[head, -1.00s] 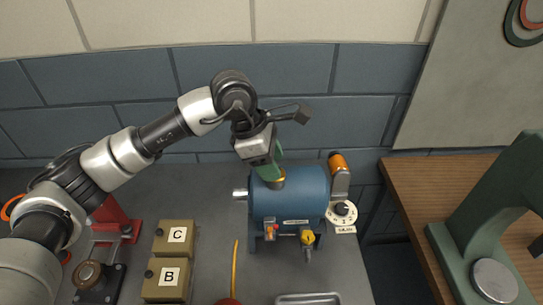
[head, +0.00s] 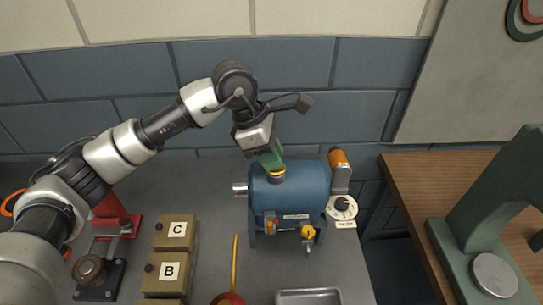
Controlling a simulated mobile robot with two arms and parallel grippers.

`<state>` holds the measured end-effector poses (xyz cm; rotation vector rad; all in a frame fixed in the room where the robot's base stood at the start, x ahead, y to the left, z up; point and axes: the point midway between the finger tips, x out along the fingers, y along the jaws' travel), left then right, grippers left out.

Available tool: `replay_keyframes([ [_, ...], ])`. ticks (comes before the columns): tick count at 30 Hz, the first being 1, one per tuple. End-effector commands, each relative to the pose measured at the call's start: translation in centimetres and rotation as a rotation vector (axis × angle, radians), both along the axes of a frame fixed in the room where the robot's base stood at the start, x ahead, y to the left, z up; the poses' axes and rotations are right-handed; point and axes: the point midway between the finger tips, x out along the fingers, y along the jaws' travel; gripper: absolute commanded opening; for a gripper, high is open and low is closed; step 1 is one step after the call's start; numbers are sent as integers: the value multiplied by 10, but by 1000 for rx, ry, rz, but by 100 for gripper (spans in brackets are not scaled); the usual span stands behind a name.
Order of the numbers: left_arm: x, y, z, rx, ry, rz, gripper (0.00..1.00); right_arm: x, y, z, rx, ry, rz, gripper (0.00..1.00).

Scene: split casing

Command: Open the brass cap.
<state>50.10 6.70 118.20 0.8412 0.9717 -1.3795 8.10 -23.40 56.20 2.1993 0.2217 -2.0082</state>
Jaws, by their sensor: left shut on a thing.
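The brass cap (head: 277,173) sits on top of the blue motor-like casing (head: 292,192), at its upper left. My left gripper (head: 274,164) reaches down from above with green fingers and is shut on the brass cap. The fingers partly hide the cap, so I cannot tell whether it is loose. The casing lies level on the grey table, with a silver shaft at its left end. My right gripper is not in view.
Tan boxes marked C (head: 176,232) and B (head: 168,271) stand to the left, beside a red press (head: 112,222). A metal tray (head: 308,297) lies in front. A dial (head: 342,207) and orange-capped cylinder (head: 339,160) are right of the casing. A green machine (head: 490,215) stands on the wooden bench.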

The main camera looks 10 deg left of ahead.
Motion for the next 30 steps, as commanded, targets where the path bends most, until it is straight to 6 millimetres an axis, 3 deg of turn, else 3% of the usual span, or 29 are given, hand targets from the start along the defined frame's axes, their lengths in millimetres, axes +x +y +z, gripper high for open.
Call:
replay_keyframes([
  [18, 21, 4, 8, -85, 415, 0, 0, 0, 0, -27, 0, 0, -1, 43],
  [30, 26, 5, 10, -109, 533, 0, 0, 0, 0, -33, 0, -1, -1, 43],
])
